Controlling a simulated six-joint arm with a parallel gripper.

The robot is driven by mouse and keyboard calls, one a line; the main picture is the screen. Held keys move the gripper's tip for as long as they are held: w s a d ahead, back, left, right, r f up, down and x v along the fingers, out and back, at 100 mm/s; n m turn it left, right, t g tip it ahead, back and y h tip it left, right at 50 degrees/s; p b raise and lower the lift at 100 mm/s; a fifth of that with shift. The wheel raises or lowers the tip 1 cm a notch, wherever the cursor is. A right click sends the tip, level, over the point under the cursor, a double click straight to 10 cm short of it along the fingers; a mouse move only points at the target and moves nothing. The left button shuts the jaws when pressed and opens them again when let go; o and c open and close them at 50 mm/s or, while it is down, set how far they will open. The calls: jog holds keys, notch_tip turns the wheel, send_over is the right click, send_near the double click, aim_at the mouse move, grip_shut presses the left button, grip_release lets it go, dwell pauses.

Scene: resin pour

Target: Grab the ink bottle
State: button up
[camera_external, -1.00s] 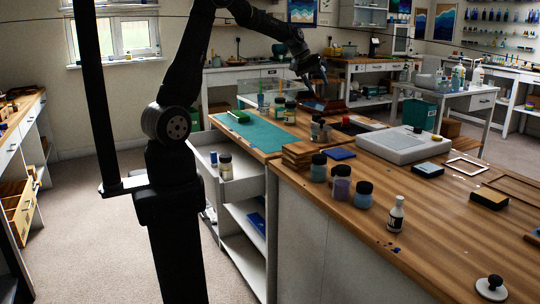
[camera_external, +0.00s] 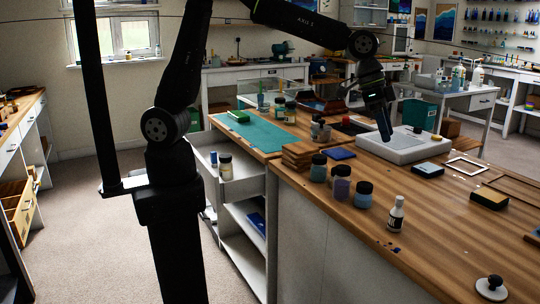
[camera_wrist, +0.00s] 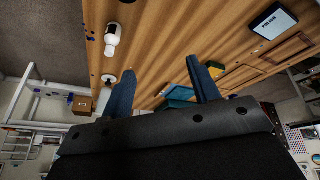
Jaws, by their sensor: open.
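In the wrist view, a white bottle (camera_wrist: 112,38) shows at upper left, beyond the left finger. My gripper (camera_external: 386,137) hangs in front of the white slab in the external view, behind and above the bottle and clear of it. In the wrist view, my gripper (camera_wrist: 160,70) has its two blue fingers spread with nothing between them.
Several dark-lidded jars (camera_external: 341,188) stand left of the bottle. A black-knobbed white disc (camera_external: 491,288) sits at front right. Bare wood surrounds the bottle's right side.

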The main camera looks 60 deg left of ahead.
jog(key=s+d+m, duration=0.3)
jog(key=s+d, duration=0.4)
jog(key=s, duration=0.1)
send_near(397, 213)
jog(key=x, duration=0.3)
jog(key=w+x, duration=0.1)
jog(key=x, duration=0.1)
jog(key=shift+w+a+f, duration=0.1)
jog(key=shift+a+f, duration=0.1)
jog(key=shift+f, duration=0.05)
jog(key=shift+a+x, duration=0.1)
jog(key=shift+x, duration=1.25)
jog(key=shift+a+x, duration=0.15)
jog(key=shift+x, duration=1.2)
jog(key=c, duration=1.1)
jog(key=shift+o, duration=0.2)
